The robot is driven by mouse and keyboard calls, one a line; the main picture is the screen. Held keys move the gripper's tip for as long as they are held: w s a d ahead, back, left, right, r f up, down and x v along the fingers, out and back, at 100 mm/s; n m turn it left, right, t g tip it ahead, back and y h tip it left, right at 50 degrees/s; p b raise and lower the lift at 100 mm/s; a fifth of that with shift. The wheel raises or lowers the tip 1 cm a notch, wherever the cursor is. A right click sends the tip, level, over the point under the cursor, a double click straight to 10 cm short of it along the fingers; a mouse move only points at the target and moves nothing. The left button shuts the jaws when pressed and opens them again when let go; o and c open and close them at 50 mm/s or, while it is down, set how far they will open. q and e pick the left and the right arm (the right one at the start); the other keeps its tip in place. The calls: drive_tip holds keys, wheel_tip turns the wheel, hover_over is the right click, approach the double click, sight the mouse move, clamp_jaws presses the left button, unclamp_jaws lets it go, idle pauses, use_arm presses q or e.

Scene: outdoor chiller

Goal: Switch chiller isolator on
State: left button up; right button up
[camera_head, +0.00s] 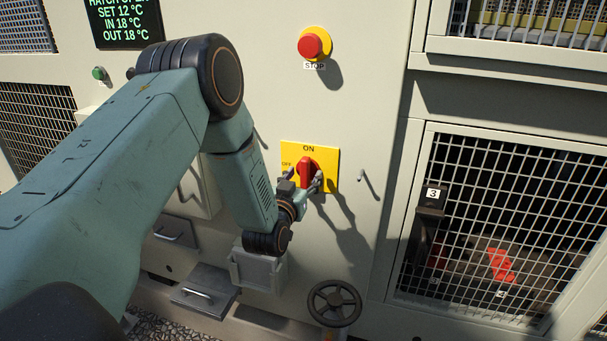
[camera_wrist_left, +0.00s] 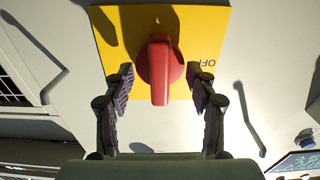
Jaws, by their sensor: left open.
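The chiller isolator is a red rotary handle (camera_head: 306,170) on a yellow plate (camera_head: 328,158) marked ON at the top and OFF at the left. The handle looks upright, pointing toward ON. In the left wrist view, which is upside down, the red handle (camera_wrist_left: 160,75) points down the picture and OFF reads inverted on the yellow plate (camera_wrist_left: 208,40). My left gripper (camera_head: 302,184) is open at the handle. In the wrist view its fingers (camera_wrist_left: 160,88) stand on either side of the handle, with gaps visible. My right gripper is out of view.
A red STOP button (camera_head: 310,46) sits above the isolator. A display (camera_head: 124,22) and green button (camera_head: 99,73) are at upper left. A handwheel (camera_head: 334,303) and grey box (camera_head: 258,268) are below. A mesh hatch (camera_head: 490,220) is at right.

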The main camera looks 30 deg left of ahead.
use_arm(q)
drive_tip(key=shift+o, duration=0.9)
drive_tip(key=shift+s, duration=0.1)
drive_tip(key=p+v, duration=0.2)
drive_tip(key=v, duration=0.5)
drive_tip(key=v, duration=0.7)
drive_tip(key=shift+s, duration=0.15)
drive_tip(key=shift+d, duration=0.15)
